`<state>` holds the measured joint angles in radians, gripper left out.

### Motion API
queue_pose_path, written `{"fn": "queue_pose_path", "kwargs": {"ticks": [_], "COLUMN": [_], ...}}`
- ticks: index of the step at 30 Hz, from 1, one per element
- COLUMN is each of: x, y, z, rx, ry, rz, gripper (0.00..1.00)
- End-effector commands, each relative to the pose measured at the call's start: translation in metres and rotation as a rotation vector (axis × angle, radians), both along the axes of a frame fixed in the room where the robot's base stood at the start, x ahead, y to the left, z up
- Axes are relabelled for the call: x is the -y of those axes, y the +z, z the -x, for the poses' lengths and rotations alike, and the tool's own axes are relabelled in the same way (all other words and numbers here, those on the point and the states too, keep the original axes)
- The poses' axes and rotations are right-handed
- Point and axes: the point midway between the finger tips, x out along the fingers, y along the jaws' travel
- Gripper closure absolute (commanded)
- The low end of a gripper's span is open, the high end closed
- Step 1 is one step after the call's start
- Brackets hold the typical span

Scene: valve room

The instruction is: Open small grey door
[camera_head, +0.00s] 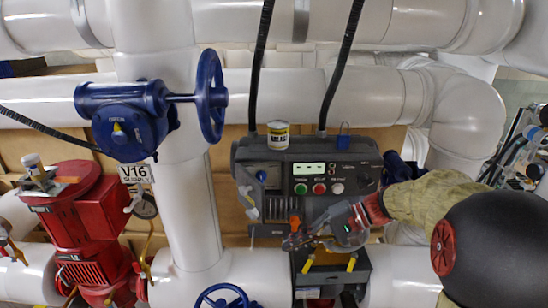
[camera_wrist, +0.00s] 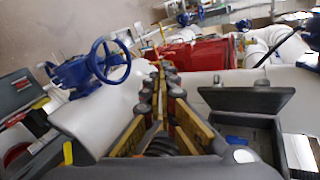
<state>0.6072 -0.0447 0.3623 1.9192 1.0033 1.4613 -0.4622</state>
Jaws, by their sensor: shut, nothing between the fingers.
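My gripper (camera_head: 292,242) is shut and empty, in front of the lower part of the grey control box (camera_head: 330,165) in the head view. In the wrist view, its fingertips (camera_wrist: 165,68) meet, with nothing between them. A small dark grey door (camera_wrist: 245,99) shows there to the right of the fingers, with a small knob on its far edge. It stands swung away from a dark open compartment (camera_wrist: 222,128) with something blue inside. The fingers look apart from the door. In the head view, I cannot clearly pick out the door behind and around my gripper.
A blue handwheel (camera_head: 211,97) and a red valve body (camera_head: 78,225) are to the left. White pipes (camera_head: 187,205) close in the space; another blue handwheel (camera_head: 222,297) is low. Black cables rise from the box.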

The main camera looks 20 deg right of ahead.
Motion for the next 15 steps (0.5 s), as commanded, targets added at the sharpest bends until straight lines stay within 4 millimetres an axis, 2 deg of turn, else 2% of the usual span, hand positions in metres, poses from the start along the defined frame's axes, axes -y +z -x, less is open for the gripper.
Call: {"fn": "queue_pose_path", "kwargs": {"ticks": [1, 3, 6, 10, 15], "x": [0.014, 0.029, 0.048, 0.063, 0.058], "y": [0.029, 0.057, 0.088, 0.11, 0.115], "z": [-0.019, -0.04, -0.06, -0.071, -0.078], "rx": [0.056, 0.16, 0.295, 0.398, 0.424], "ry": [-0.026, -0.049, -0.074, -0.092, -0.094], "rz": [-0.092, -0.197, -0.299, -0.359, -0.376], "gripper": [1.0, 1.0, 1.0, 1.0, 1.0]}}
